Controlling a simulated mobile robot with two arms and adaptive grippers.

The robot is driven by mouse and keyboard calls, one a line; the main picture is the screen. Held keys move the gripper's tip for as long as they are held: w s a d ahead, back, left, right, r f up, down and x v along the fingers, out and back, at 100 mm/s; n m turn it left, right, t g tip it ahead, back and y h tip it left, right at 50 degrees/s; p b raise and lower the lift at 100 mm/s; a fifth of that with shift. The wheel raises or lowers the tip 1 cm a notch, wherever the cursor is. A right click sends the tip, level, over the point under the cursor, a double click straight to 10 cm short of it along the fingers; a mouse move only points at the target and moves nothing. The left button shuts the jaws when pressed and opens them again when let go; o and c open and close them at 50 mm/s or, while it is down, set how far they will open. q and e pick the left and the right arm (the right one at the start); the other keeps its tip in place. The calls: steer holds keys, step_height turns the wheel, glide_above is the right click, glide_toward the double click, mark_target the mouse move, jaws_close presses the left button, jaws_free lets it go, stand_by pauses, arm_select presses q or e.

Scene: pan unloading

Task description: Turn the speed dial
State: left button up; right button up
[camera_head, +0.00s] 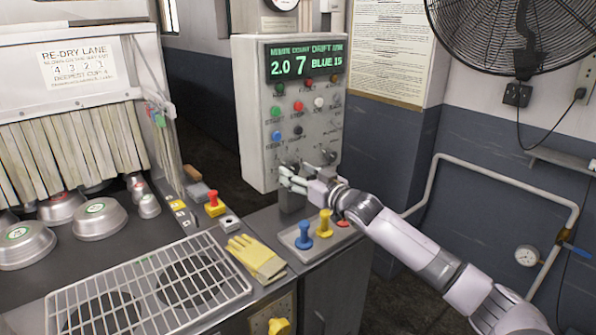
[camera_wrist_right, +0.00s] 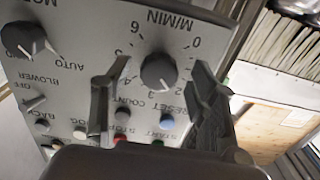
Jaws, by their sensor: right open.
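The speed dial (camera_wrist_right: 158,71) is a dark round knob under the M/MIN label, upside down in the right wrist view. Its pale pointer mark faces the low numbers near 2 and 3. My right gripper (camera_wrist_right: 161,64) is open, with one finger on each side of the dial. I cannot tell whether either finger touches it. In the head view my right gripper (camera_head: 284,176) is at the lower left of the grey control panel (camera_head: 257,125) and partly covers the dial. The panel's display (camera_head: 305,62) reads 2.0, 7 and BLUE 15. My left gripper is not in view.
The mode knob (camera_wrist_right: 30,40) and blue reset button (camera_wrist_right: 166,121) are close to the dial. Below the panel, a tray (camera_head: 300,249) holds blue and yellow upright pieces. A yellow glove (camera_head: 256,258) and wire rack (camera_head: 150,285) lie left of it.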

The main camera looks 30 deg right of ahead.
steer(key=shift+w, duration=0.15)
steer(key=shift+c, duration=0.6)
steer(key=c, duration=1)
steer(key=shift+c, duration=0.2)
steer(key=shift+n, duration=0.3)
steer(key=n+p, duration=0.1)
steer(key=n, duration=0.1)
steer(key=shift+d+r+n, duration=0.1)
steer(key=shift+n, duration=0.3)
steer(key=n+p, duration=0.1)
steer(key=n, duration=0.4)
steer(key=shift+n, duration=0.3)
